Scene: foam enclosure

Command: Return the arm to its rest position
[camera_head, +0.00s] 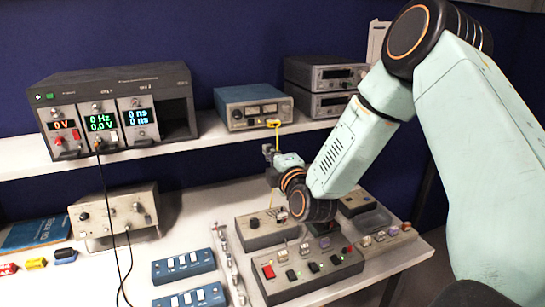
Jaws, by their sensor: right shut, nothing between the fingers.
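My right arm (350,150) is pale green with dark joints and comes in from the right, reaching down over the right part of the bench. Its forearm bends at a dark, orange-ringed wrist above the control boxes. My right gripper (268,152) is small and dark in this view, at the end of the wrist, in front of the shelf edge. It appears shut and empty. A thin yellow lead (276,128) shows right by the gripper, and I cannot tell whether they touch. The arm hides part of the shelf and bench behind it. My left gripper is out of view.
A grey control box (308,274) with colored buttons and a smaller grey box (267,231) stand below the wrist. Blue switch boxes (183,266) lie left of them. A blue-grey instrument (252,107) and a dark rack with displays (115,110) stand on the shelf (210,141).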

